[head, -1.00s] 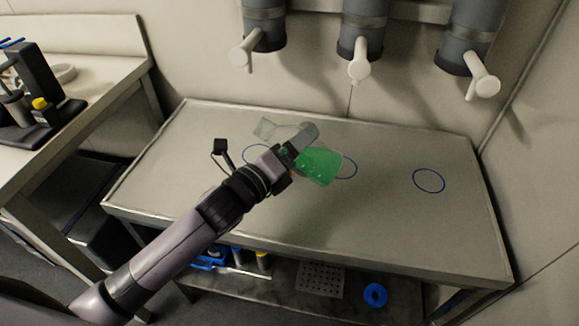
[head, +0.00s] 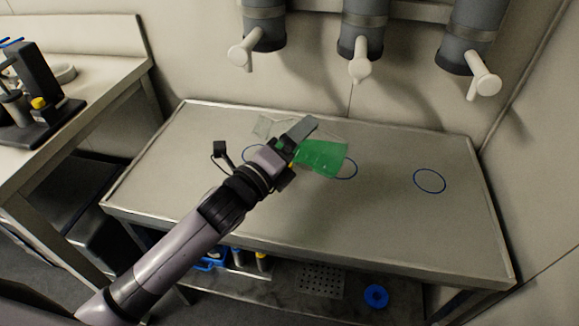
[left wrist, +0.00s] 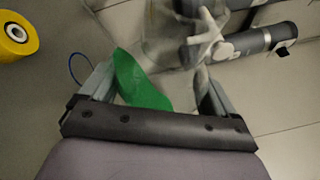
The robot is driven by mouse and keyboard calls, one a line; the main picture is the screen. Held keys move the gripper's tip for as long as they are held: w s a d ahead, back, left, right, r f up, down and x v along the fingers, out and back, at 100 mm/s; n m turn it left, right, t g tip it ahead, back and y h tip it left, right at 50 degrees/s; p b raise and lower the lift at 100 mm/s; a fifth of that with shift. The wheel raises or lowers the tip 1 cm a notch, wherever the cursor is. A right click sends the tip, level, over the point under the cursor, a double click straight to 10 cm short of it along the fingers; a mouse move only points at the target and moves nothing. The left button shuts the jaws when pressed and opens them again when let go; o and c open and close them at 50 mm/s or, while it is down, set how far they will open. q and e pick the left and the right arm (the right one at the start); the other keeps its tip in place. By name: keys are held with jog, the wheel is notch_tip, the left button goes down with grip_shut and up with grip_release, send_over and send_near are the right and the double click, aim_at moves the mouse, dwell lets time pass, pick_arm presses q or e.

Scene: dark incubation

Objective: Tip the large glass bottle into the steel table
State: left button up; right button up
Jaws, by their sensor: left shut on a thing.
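The large glass bottle is clear, with green liquid (head: 322,158) in its wide body. It lies tilted on its side above the steel table (head: 400,225), its clear narrower end (head: 264,127) pointing left in the head view. My left gripper (head: 302,132) is shut on the bottle, over the left and middle part of the table. In the left wrist view the green liquid (left wrist: 140,85) shows between the fingers, with blurred clear glass above it. No liquid shows on the table top. My right gripper is not in view.
Three grey cylinders with white taps (head: 360,66) hang on the wall above the table. Blue rings (head: 429,181) mark the table top, and its right side is clear. A side bench (head: 110,85) stands left. A blue ring-shaped item (head: 375,295) is on the lower shelf.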

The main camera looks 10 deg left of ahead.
aim_at(292, 122)
pick_arm(q)
jog(key=shift+d+r+n+t, duration=0.1)
jog(key=shift+r+n+t, duration=0.3)
jog(key=shift+r+n, duration=0.35)
jog(key=shift+r+n+t+b, duration=0.4)
jog(key=shift+r+n+b, duration=0.1)
jog(key=shift+n, duration=0.35)
jog(key=shift+r, duration=0.15)
jog(key=shift+r+n, duration=0.1)
jog(key=shift+n, duration=0.3)
jog(key=shift+r+n+t, duration=0.5)
jog(key=shift+n, duration=0.3)
jog(key=shift+a, duration=0.2)
jog(key=shift+a+r+n+t+y+b, duration=0.25)
jog(key=shift+r+n+t+y+b, duration=0.3)
jog(key=shift+n, duration=0.55)
